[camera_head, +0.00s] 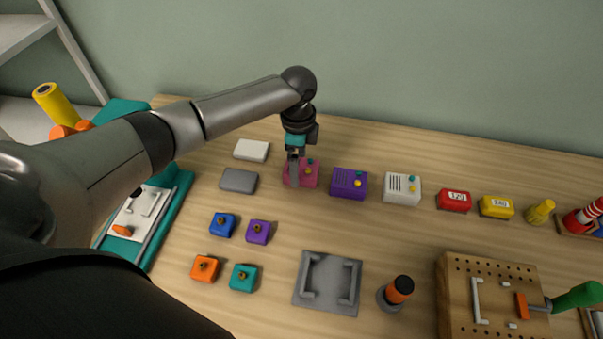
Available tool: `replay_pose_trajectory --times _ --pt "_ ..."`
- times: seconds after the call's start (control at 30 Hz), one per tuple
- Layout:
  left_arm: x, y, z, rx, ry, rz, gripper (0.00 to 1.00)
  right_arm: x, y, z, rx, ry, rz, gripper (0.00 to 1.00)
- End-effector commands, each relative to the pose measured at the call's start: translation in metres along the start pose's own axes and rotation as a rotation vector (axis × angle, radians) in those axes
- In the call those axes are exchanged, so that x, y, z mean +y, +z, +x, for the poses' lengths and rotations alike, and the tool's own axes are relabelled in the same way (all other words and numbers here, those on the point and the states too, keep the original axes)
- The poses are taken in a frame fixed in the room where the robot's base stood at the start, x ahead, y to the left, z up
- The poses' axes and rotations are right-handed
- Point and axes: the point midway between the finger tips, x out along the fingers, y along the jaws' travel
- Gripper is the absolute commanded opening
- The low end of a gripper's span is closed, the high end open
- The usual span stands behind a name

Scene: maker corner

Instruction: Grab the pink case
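The pink case (310,178) lies on the wooden table in a row with a purple case (348,183) and a white case (402,188). It has small teal and orange knobs on top. My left gripper (294,178) reaches down from above at the pink case's left part, its fingers overlapping the case in the view. Whether the fingers touch or close on it is too small to tell. The arm comes in from the left. My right gripper is not in view.
A white block (251,150) and a grey block (239,181) lie left of the pink case. Small coloured blocks, a grey fixture (312,298) and an orange-handled tool (399,290) are in front. Red (454,201) and yellow (496,207) boxes and a pegboard (459,265) are right.

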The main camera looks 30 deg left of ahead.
Motion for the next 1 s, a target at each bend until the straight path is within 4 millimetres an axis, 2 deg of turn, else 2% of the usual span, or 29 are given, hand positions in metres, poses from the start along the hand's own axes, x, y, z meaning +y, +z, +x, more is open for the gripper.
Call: replay_pose_trajectory --times 0.03,0.1,0.33,1.0 --pt "0.0001 -0.0004 0.0107 0.0 0.001 0.0 1.0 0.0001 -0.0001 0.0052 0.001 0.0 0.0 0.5" --pt "0.0 -0.0005 0.0165 0.0 0.0 0.0 1.0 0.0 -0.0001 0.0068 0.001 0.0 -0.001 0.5" --pt "-0.0002 -0.0005 0.0166 0.001 -0.001 0.0 1.0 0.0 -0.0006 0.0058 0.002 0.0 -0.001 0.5" --pt "-0.0003 -0.0002 0.0163 0.001 -0.001 0.0 0.25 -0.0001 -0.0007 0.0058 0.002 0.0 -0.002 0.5"
